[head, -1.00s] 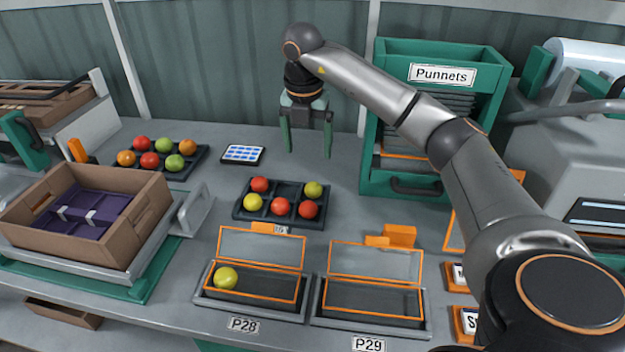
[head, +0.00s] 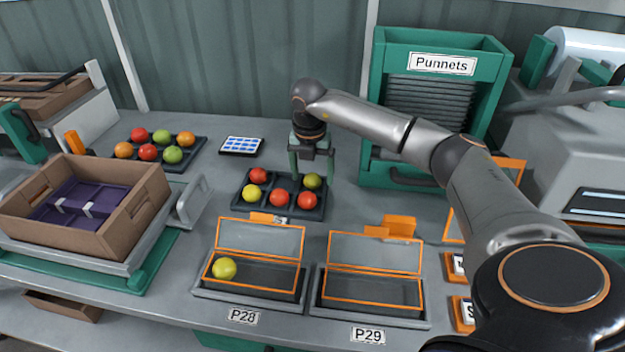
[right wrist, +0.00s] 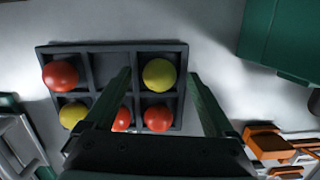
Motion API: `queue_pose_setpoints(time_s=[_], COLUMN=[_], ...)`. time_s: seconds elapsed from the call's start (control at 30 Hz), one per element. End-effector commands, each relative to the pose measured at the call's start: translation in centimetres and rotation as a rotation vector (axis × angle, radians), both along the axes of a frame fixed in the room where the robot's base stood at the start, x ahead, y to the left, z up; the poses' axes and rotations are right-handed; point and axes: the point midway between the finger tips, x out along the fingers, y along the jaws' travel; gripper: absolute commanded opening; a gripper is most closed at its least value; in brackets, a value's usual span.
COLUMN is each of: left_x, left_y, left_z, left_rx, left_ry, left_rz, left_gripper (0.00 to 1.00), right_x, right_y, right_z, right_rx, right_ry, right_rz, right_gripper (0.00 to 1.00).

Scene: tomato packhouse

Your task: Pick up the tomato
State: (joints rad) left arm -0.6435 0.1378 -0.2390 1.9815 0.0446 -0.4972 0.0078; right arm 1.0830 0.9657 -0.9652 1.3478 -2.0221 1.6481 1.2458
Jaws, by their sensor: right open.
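A dark compartment tray (head: 236,207) holds several tomatoes. A yellow-green tomato (head: 312,181) is in its back right compartment and a red tomato (head: 258,175) in the back left. The front row has a yellow tomato (head: 252,193), a red one (head: 280,198) and another red one (head: 308,200). The back middle compartment is empty. My right gripper (head: 311,174) points down, open and empty, over the tray's back right. In the right wrist view, the yellow-green tomato (right wrist: 159,75) appears between its fingertips; contact cannot be told. My left gripper is not in view.
Another tray of tomatoes (head: 180,163) and a blue-white pad (head: 242,146) lie behind left. Punnet P28 (head: 262,281) holds a yellow tomato; punnet P29 (head: 372,292) is empty. The green Punnets rack (head: 377,100) stands close right; a cardboard crate (head: 128,215) is left.

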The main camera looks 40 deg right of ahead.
Motion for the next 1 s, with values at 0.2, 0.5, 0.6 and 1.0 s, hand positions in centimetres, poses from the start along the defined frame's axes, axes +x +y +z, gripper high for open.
queue_pose_setpoints(time_s=[0.2,0.5,0.6,1.0], left_x=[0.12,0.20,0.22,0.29], left_y=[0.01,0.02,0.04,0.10], left_z=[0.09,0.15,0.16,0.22], left_rx=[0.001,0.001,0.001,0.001], left_ry=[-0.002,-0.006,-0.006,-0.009], left_rz=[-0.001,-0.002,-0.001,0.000], left_gripper=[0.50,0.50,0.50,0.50], right_x=[0.05,0.06,0.06,0.07], right_y=[0.00,0.01,0.01,0.00], right_z=[-0.21,-0.18,-0.17,-0.13], right_rx=[0.000,0.000,0.000,0.000], right_ry=[-0.001,-0.001,-0.001,-0.002], right_rz=[0.000,0.000,0.000,0.000], right_gripper=[0.89,0.60,0.49,0.27])
